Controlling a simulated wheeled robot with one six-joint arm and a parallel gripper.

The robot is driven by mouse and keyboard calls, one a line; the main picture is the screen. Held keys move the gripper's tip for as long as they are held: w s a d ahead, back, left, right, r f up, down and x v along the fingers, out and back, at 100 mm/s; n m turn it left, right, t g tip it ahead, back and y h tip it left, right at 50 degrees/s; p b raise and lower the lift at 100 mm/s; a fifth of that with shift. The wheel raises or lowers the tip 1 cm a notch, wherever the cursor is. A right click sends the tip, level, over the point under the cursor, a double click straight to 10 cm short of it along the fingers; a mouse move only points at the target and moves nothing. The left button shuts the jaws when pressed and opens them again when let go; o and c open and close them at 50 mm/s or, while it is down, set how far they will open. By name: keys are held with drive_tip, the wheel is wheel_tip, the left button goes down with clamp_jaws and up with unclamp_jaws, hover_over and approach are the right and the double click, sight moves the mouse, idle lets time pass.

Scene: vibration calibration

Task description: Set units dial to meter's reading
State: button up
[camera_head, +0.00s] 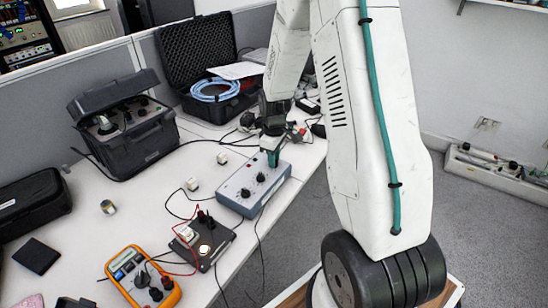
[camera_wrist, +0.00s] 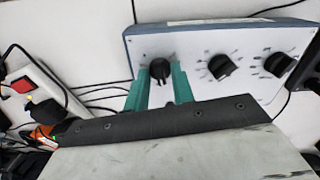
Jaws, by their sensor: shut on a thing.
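A grey-blue box (camera_head: 235,193) with a pale face carries three black dials in a row. In the wrist view, the box (camera_wrist: 200,40) has its middle dial (camera_wrist: 222,67) and right dial (camera_wrist: 279,64) clear of my gripper. My gripper's green fingers (camera_wrist: 161,74) stand on either side of the left dial (camera_wrist: 160,69), shut on its knob. In the head view, my gripper (camera_head: 273,158) comes down on the far end of the box and hides that dial. The orange meter (camera_head: 142,277) lies at the front of the table; its reading is too small to tell. The dial labels are unreadable.
A black board (camera_head: 205,241) with red and black leads sits between meter and box. A dark instrument case (camera_head: 124,125) and an open foam-lined case (camera_head: 196,56) stand behind. Loose cables cross the white table (camera_head: 150,205). A power strip (camera_wrist: 40,92) is left in the wrist view.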

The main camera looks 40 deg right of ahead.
drive_tip(key=shift+n, duration=0.6)
drive_tip(key=o, duration=1)
drive_tip(key=shift+r, duration=0.1)
wheel_tip(320, 180, up, 8)
drive_tip(key=shift+a+f, duration=0.1)
drive_tip(key=shift+f, duration=0.1)
